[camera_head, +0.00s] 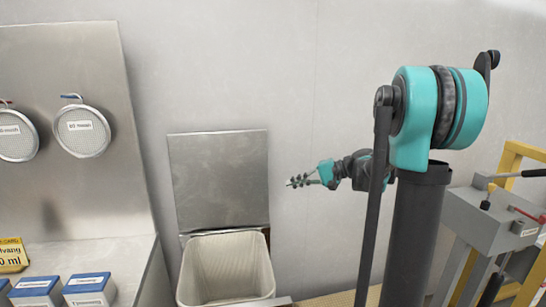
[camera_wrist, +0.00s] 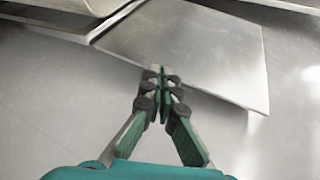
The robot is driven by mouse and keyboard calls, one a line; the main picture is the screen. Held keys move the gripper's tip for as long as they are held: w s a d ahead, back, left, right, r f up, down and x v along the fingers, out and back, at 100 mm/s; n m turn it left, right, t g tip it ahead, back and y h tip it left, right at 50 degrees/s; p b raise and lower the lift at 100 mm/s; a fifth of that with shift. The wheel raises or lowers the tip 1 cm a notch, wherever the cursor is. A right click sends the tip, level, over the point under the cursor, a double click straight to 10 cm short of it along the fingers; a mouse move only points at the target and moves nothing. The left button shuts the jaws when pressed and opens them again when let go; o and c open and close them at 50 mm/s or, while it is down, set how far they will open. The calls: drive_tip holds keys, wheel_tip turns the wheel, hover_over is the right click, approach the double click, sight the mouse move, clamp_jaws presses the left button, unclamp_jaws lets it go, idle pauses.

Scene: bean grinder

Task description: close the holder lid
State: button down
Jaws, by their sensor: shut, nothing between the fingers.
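The holder lid (camera_head: 218,182) is a flat grey metal panel standing open, upright against the wall behind the holder. The holder (camera_head: 227,268) is an open bin with a pale inner liner, below the lid. My gripper (camera_head: 292,182) is to the right of the lid, apart from it in the head view. In the wrist view the lid (camera_wrist: 200,50) lies beyond the fingertips, and my gripper (camera_wrist: 160,72) is shut with nothing between the fingers. Its tips overlap the lid's edge in that view; I cannot tell whether they touch it.
A metal panel at left carries round mesh sieves (camera_head: 80,131). A grey machine with a yellow frame (camera_head: 492,222) stands at right. The wall between lid and arm is bare.

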sight(272, 155)
drive_tip(key=w+d+r+y, duration=0.2)
drive_tip(key=w+r+y, duration=0.2)
drive_tip(key=w+r, duration=0.3)
drive_tip(key=a, duration=0.6)
drive_tip(key=w+a, duration=0.1)
drive_tip(key=a, duration=0.2)
drive_tip(key=shift+w+a, duration=0.1)
drive_tip(key=shift+a, duration=0.1)
